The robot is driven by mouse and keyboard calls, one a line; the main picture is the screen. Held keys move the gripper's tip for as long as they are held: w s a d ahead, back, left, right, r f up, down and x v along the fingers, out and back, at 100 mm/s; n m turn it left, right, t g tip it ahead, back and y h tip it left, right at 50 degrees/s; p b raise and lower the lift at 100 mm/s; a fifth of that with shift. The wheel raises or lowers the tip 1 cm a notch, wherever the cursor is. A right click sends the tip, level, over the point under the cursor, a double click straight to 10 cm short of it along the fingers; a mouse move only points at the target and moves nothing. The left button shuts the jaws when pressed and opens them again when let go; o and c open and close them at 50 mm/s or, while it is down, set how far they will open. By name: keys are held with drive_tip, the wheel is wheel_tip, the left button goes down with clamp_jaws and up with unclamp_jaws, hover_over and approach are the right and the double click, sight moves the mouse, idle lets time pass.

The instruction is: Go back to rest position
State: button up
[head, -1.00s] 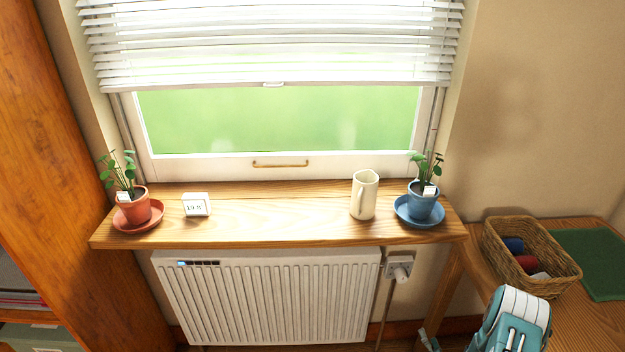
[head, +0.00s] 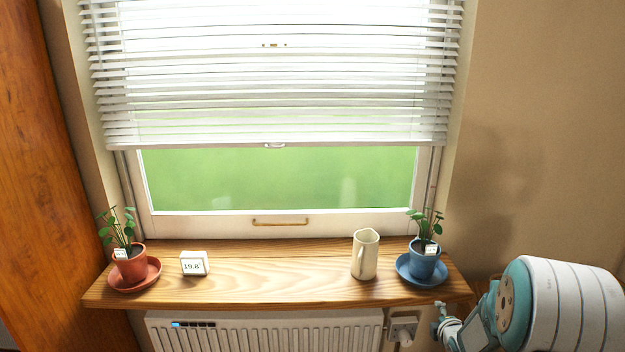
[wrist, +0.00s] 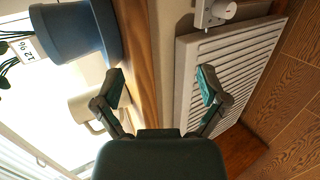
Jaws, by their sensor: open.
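My gripper (wrist: 160,88) shows in the wrist view, its two dark fingers spread wide with nothing between them. One finger lies in front of the wooden sill's edge and the other in front of the white radiator (wrist: 225,75).
On the sill stand a terracotta potted plant (head: 131,264), a small white display (head: 194,263), a cream jug (head: 365,254) and a blue potted plant (head: 422,258). The window (head: 280,178) is behind, half covered by blinds (head: 270,75).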

drive_tip(key=s+a+r+m+g+h, duration=0.1)
drive_tip(key=s+a+r+m+g, duration=0.1)
drive_tip(key=s+a+r+m, duration=0.45)
drive_tip(key=s+a+r+m+g, duration=0.15)
drive_tip(key=s+r, duration=0.25)
drive_tip(key=r, duration=0.5)
drive_tip(key=s+a+r+m+g, duration=0.1)
drive_tip(key=s+a+m, duration=0.2)
drive_tip(key=s, duration=0.4)
drive_tip(key=s+a+r+m+g+y, duration=0.1)
drive_tip(key=s+a+r+m, duration=0.1)
drive_tip(key=s, duration=0.6)
drive_tip(key=s+a+r+m+g+y, duration=0.1)
drive_tip(key=s+a+r+m, duration=0.1)
drive_tip(key=s, duration=0.5)
drive_tip(key=a+m, duration=0.1)
drive_tip(key=m, duration=0.1)
drive_tip(key=shift+s+a+m, duration=0.3)
